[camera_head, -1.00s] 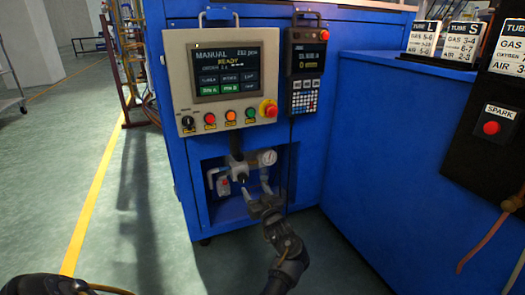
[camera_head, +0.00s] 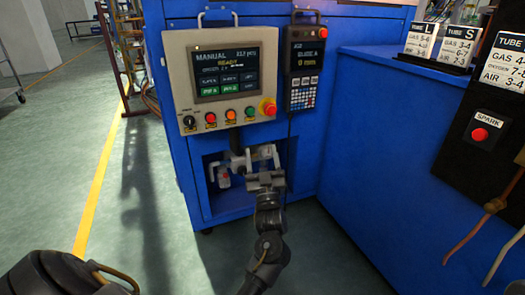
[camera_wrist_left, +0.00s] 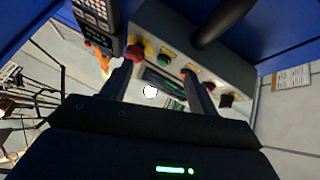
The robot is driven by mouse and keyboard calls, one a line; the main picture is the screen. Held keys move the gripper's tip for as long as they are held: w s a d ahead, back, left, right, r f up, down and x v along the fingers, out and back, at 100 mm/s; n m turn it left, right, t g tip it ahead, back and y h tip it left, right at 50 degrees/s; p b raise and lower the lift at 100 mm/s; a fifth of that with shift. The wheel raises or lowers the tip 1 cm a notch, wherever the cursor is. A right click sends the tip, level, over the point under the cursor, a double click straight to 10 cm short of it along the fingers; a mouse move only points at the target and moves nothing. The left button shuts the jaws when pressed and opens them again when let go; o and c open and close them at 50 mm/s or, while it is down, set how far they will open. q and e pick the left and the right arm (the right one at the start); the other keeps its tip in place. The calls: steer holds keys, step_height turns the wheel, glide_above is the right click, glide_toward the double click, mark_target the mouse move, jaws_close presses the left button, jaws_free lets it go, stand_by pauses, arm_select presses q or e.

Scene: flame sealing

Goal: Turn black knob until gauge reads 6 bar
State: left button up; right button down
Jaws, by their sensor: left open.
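The grey pressure regulator (camera_head: 236,160) sits in the recess low in the blue cabinet. Its round gauge (camera_head: 265,152) is mostly covered by my gripper, and its reading cannot be made out. The black knob is hidden behind my left gripper (camera_head: 261,163). That gripper is at the mouth of the recess, in front of the regulator, with its two fingers open and apart. Whether a finger touches the knob cannot be told. In the left wrist view the open fingers (camera_wrist_left: 155,85) stand apart, with a small white round spot between them that I cannot identify.
The control panel (camera_head: 217,112) with coloured buttons is above the recess, with a keypad unit (camera_head: 304,80) beside it. A small white-and-red fitting (camera_head: 223,178) is at the recess's left. A blue cabinet side (camera_head: 390,150) stands at right.

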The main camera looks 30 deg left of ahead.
arm_select(q)
steer(key=shift+s+d+r+t, duration=0.35)
steer(key=shift+d+r+t, duration=0.1)
steer(key=shift+r, duration=0.2)
